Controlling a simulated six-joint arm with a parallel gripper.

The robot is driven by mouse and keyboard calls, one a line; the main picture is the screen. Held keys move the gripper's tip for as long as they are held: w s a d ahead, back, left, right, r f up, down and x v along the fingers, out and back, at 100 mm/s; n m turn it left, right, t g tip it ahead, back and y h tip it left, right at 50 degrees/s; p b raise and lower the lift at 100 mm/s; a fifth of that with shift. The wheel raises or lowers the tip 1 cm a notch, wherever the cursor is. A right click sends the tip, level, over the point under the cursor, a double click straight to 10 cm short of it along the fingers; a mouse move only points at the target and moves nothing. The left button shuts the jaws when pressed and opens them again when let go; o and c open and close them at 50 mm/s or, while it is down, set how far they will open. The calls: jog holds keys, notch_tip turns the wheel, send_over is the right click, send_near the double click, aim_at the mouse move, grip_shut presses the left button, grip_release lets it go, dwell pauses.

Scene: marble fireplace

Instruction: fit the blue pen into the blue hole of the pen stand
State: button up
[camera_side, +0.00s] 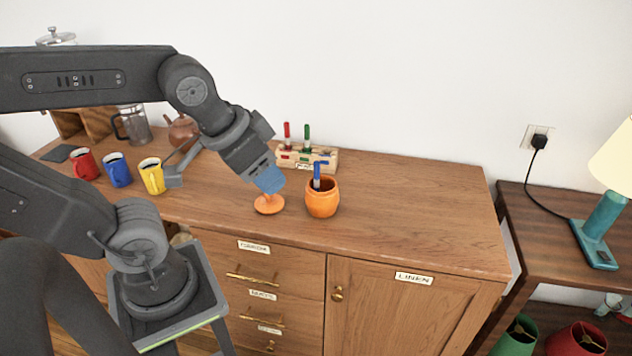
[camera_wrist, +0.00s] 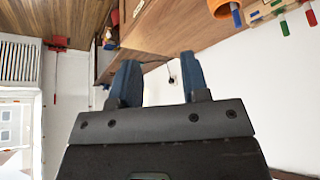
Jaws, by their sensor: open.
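The blue pen (camera_side: 317,172) leans upright in an orange pot (camera_side: 322,200), its lower part hidden inside. The pen (camera_wrist: 236,16) also shows at the top right of the wrist view beside the pot's rim. The wooden pen stand (camera_side: 325,155) is behind the pot and holds a red pen (camera_side: 287,134) and a green pen (camera_side: 306,138). Its blue hole cannot be made out. My gripper (camera_side: 270,182) is left of the pot in the side view, apart from the pen. In the wrist view its blue fingers (camera_wrist: 160,78) are spread with nothing between them.
Red (camera_side: 85,165), blue (camera_side: 118,172) and yellow (camera_side: 152,177) mugs stand at the left. The cabinet top (camera_side: 420,195) is clear to the right of the pot.

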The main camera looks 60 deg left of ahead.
jog(key=shift+o, duration=0.5)
jog(key=m+g+y, duration=0.4)
jog(key=m+g, duration=0.3)
jog(key=m, duration=0.6)
send_over(318, 162)
jog(key=w+d, duration=0.2)
jog(key=d, duration=0.2)
notch_tip(318, 162, down, 6)
jog(key=shift+m, duration=0.3)
jog(key=shift+s+x, duration=0.15)
jog(key=shift+x, duration=2.15)
jog(key=shift+s+x, duration=0.15)
jog(key=shift+x, duration=2.1)
jog(key=shift+s+x, duration=0.15)
jog(key=shift+x, duration=2.15)
jog(key=shift+a+r, duration=0.15)
